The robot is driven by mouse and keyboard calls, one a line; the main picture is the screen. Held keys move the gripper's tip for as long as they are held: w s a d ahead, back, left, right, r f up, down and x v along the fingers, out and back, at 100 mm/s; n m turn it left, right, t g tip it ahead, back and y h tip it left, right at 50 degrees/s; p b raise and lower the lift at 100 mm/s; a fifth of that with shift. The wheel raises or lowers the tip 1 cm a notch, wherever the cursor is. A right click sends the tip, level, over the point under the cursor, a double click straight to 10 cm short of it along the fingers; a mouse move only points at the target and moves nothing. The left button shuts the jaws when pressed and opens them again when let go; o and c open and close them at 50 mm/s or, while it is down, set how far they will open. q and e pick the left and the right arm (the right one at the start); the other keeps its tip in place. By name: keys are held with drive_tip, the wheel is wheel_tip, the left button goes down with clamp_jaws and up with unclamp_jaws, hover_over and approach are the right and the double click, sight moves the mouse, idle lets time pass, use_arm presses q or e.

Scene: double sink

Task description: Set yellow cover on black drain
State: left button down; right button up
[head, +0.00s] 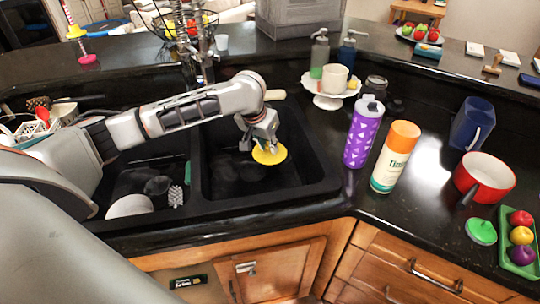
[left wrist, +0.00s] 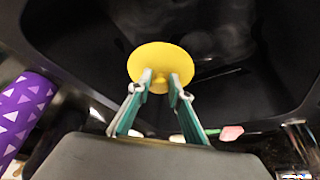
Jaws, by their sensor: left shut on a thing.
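The yellow cover (head: 270,154) is a round disc with a small knob, held over the right basin (head: 310,188) of the black double sink. My left gripper (head: 262,142) is shut on its knob; the left wrist view shows the cover (left wrist: 160,58) beyond the two green-edged fingers (left wrist: 159,93). The cover appears raised above the basin floor, with its disc facing away from the gripper. A dark round shape, likely the black drain (head: 251,173), shows faintly on the right basin's floor, left of and below the cover in the head view. My right gripper is out of view.
The left basin holds a white bowl (head: 129,206) and a brush (head: 176,196). A purple tumbler (head: 363,132) and an orange-capped bottle (head: 396,157) stand right of the sink. A faucet (head: 203,50) rises behind it. The right basin looks mostly clear.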

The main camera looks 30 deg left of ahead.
use_arm(q)
drive_tip(key=w+a+f, duration=0.6)
drive_tip(key=a+f, duration=0.3)
drive_tip(key=a, duration=0.2)
drive_tip(key=shift+m, duration=0.3)
drive_tip(key=shift+s+f, duration=0.1)
drive_tip(key=shift+f, duration=3.05)
drive_tip(key=shift+f+b, duration=0.7)
drive_tip(key=shift+f, duration=0.8)
drive_tip(key=shift+f, duration=0.6)
drive_tip(key=c, duration=1.8)
unclamp_jaws()
drive_tip(key=shift+o, duration=0.2)
drive_tip(key=v, duration=1.2)
